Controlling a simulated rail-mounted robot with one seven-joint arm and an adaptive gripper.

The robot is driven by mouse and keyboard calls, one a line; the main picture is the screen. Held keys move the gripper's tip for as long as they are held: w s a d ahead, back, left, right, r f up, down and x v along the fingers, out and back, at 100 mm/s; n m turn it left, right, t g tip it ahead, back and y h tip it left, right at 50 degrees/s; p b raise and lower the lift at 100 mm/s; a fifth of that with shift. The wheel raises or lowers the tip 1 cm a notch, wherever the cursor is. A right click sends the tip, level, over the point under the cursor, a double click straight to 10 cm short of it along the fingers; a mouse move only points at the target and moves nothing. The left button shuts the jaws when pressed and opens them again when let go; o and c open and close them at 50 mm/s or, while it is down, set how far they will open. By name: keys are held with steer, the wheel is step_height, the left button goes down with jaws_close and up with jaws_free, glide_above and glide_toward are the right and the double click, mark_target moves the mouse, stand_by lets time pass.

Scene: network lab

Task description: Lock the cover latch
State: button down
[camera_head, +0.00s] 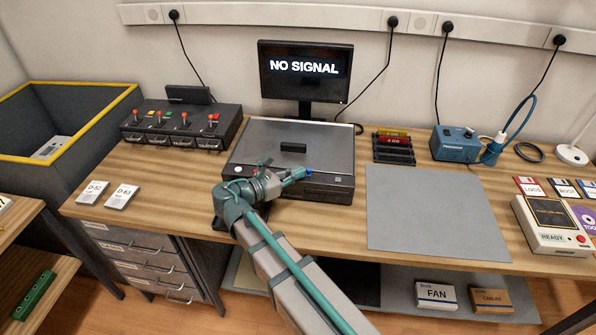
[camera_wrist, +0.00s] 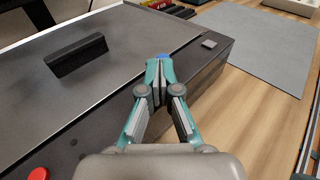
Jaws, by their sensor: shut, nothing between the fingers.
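The wide flat dark case has a grey cover (camera_head: 322,142), which lies closed on top with a black bar handle (camera_head: 293,147). The cover also fills the left of the wrist view (camera_wrist: 115,65), with its handle (camera_wrist: 76,54). My gripper (camera_head: 303,173) is shut and empty at the case's front edge, right of its middle. In the wrist view its fingertips (camera_wrist: 160,66) meet over the front rim. A small blue piece (camera_wrist: 162,57) shows right at the tips; I cannot tell whether it is the latch or touches them. A small grey tab (camera_wrist: 208,43) is on the rim farther right.
A monitor (camera_head: 305,78) reading NO SIGNAL stands behind the case. A switch box (camera_head: 181,126) is at left. A grey mat (camera_head: 435,210) lies clear at right. A red button (camera_wrist: 39,174) is near the case's left front.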

steer(key=v, duration=1.3)
steer(key=shift+a, duration=0.1)
